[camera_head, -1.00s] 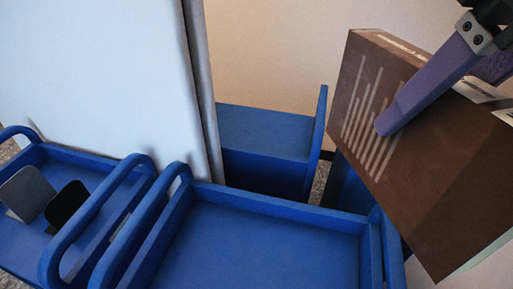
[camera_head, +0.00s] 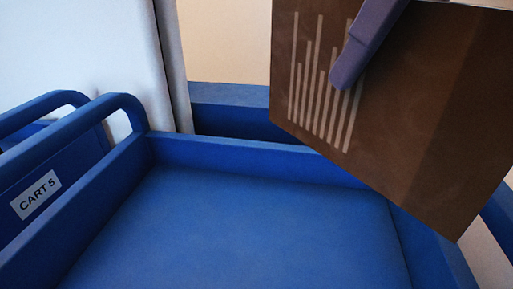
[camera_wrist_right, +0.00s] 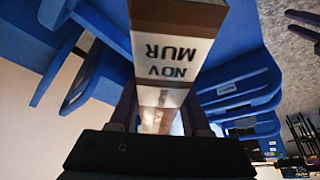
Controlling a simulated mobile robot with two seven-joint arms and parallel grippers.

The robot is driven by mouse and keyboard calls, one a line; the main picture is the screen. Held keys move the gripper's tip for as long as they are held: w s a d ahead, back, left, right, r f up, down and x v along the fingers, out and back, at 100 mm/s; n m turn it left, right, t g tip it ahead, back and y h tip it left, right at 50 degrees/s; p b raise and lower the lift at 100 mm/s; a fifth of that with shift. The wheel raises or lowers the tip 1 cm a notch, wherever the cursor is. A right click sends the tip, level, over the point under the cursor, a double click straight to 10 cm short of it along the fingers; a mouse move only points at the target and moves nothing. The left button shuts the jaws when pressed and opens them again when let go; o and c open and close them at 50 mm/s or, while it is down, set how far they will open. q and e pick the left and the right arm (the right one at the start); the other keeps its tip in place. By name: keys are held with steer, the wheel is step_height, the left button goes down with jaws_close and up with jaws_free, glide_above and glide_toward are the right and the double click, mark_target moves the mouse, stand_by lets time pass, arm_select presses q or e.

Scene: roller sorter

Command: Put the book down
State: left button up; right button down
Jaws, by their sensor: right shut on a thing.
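The book (camera_head: 420,110) is a thick brown box-like volume with pale vertical bars on its cover. It hangs tilted at the upper right of the head view, in front of and above the back right corner of a blue cart tray (camera_head: 230,230). My right gripper (camera_head: 347,70) is shut on it, with one purple finger flat on the cover. In the right wrist view the spine (camera_wrist_right: 172,50) shows the letters "NOV MUR" upside down between the fingers. The book's lower edge appears clear of the tray floor. My left gripper is not seen in the head view.
The tray floor is empty, with raised walls around it. A "CART 5" label (camera_head: 36,194) and blue handles (camera_head: 95,110) are at left. A white panel (camera_head: 75,50) stands behind. Another blue surface (camera_head: 230,95) lies beyond the tray. Shelves (camera_wrist_right: 300,130) show at the wrist view's right.

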mark_target(411, 172)
step_height(411, 172, down, 19)
steer(key=b, duration=0.6)
steer(key=shift+b, duration=0.35)
steer(key=shift+r, duration=0.1)
steer(key=shift+c, duration=1.8)
jaws_free()
steer(key=p+v, duration=0.4)
steer(key=v, duration=0.7)
steer(key=shift+w+p, duration=0.1)
steer(key=shift+p, duration=0.25)
steer(key=shift+s+d+r, duration=0.1)
steer(key=shift+s+r, duration=0.2)
steer(key=shift+r, duration=0.15)
